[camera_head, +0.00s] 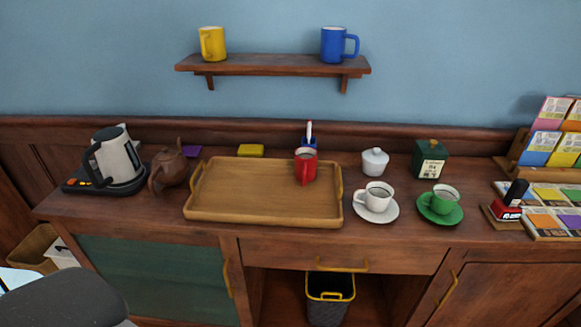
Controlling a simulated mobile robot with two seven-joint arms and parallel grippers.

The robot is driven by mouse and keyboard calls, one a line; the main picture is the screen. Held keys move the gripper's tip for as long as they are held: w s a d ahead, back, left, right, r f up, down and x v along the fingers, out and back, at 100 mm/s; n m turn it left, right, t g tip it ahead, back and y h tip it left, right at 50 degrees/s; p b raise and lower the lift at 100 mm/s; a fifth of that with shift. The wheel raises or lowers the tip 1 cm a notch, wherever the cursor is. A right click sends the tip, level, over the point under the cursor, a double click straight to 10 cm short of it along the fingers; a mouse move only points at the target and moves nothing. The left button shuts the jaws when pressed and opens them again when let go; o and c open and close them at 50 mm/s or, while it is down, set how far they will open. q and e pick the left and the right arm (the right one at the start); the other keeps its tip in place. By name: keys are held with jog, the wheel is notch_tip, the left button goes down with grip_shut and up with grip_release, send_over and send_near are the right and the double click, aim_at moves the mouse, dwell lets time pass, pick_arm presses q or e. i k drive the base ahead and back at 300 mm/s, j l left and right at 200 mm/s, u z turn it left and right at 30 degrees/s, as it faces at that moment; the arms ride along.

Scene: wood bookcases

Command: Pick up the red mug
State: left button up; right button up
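The red mug (305,166) stands upright on the wooden tray (230,215), near its back right corner. Its handle faces the front. The tray has a handle at each end and holds nothing else that I can see. Neither of my grippers shows in the head view, so nothing is seen touching the mug.
A kettle (117,160) and brown teapot (170,168) stand left of the tray. A white cup (377,197), green cup (443,199), sugar bowl (375,162) and green box (429,159) stand right. A wall shelf (270,65) above holds yellow (212,44) and blue (334,45) mugs.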

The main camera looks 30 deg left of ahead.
aim_at(305, 170)
jog(key=u, duration=1.35)
jog(key=i+l+u, duration=0.2)
jog(key=i+l, duration=0.2)
jog(key=l, duration=0.2)
jog(key=i+l, duration=0.2)
jog(key=l, duration=0.15)
jog(key=i+l, duration=0.15)
jog(key=l, duration=0.25)
jog(key=i+l, duration=0.2)
jog(key=l, duration=0.15)
